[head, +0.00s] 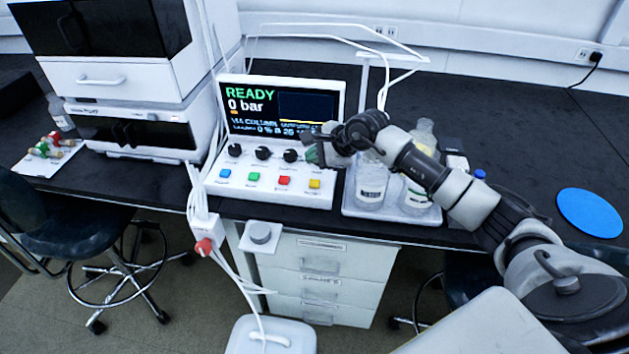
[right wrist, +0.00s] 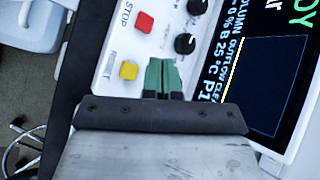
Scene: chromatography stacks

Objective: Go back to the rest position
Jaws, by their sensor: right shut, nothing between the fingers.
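My right gripper (head: 312,150) reaches in from the right in the head view, in front of the right end of the control panel. Its green fingertips also show in the right wrist view (right wrist: 162,76), pressed together with nothing between them. They are over the panel near the yellow button (right wrist: 129,70) and a black knob (right wrist: 185,43); I cannot tell whether they touch it. The white control panel (head: 255,192) has a screen (head: 282,105) reading READY and 0 bar, black knobs and coloured buttons. My left gripper is not in view.
A white tray (head: 432,219) with bottles (head: 371,182) stands under my right forearm. A blue round mat (head: 590,212) lies at the right of the dark bench. White instrument stacks (head: 130,77) stand at the left. Tubes (head: 362,40) hang above the panel. Chairs (head: 62,215) stand below the bench.

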